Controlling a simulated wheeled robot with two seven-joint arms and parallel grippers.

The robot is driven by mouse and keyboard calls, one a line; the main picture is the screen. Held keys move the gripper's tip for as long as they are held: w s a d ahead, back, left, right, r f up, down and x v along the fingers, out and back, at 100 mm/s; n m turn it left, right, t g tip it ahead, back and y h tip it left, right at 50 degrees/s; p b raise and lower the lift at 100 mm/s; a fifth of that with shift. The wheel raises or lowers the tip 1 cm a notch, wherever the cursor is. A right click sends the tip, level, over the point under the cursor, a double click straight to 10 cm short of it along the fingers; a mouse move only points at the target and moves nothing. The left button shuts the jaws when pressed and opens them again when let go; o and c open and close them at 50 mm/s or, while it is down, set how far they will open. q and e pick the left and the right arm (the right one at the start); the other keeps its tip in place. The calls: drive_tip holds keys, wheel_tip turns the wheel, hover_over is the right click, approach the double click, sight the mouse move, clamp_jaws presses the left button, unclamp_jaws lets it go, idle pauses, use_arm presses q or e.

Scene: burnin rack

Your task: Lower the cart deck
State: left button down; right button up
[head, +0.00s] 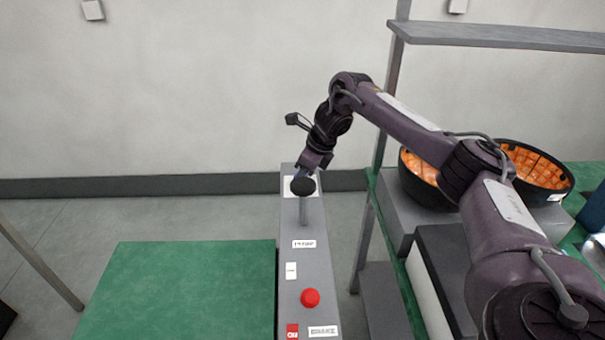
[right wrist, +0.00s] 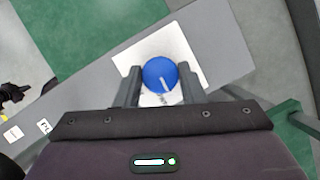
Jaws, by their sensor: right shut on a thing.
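The green deck (head: 190,290) lies flat at lower left in the head view, beside a long grey console (head: 262,200) (right wrist: 90,100). A blue round knob (right wrist: 160,75) with a white pointer mark sits on a white plate (right wrist: 190,50) at the console's far end. My right gripper (right wrist: 161,84) reaches down there, its two fingers shut on either side of the knob. In the head view, a black ball on a grey stalk (head: 303,212) partly hides the fingers and knob. My left gripper is not clearly visible.
A red button (head: 310,298) and several labels are on the console's near part. To the right, a shelf rack (head: 381,120) holds black bowls of orange pieces (head: 535,170) and grey boxes. Bare floor (head: 130,218) lies beyond the deck.

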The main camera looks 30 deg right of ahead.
drive_tip(key=o, duration=1)
drive_tip(key=shift+s+d+r, duration=0.15)
drive_tip(key=shift+d+r, duration=0.05)
drive_tip(key=shift+r, duration=0.35)
drive_tip(key=p+v, duration=0.1)
drive_tip(key=v, duration=0.5)
drive_tip(key=shift+s+r, duration=0.15)
drive_tip(key=shift+r, duration=0.2)
